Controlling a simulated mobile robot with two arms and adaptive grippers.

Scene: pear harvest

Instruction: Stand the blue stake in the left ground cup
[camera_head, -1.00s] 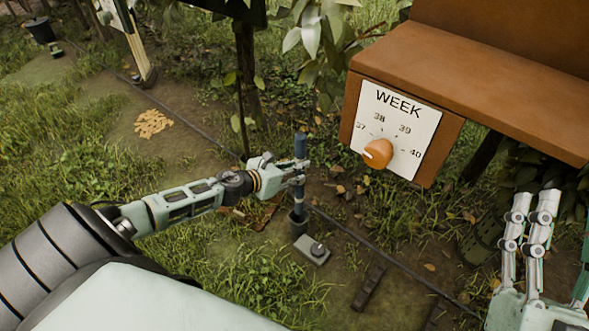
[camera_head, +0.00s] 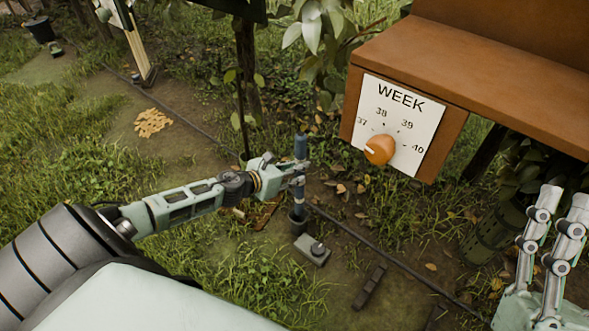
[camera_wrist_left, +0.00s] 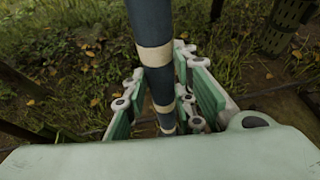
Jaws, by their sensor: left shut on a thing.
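The blue stake (camera_head: 300,147) stands upright, with pale bands along it in the left wrist view (camera_wrist_left: 155,58). My left gripper (camera_head: 298,174) is shut around its middle. The stake's lower end meets the dark ground cup (camera_head: 298,223) and appears to be in its mouth; the wrist view does not show the tip clearly.
A brown cabinet with a WEEK dial (camera_head: 380,149) is at the right. A dark line runs along the ground. A green slatted container (camera_head: 488,238) stands below the cabinet.

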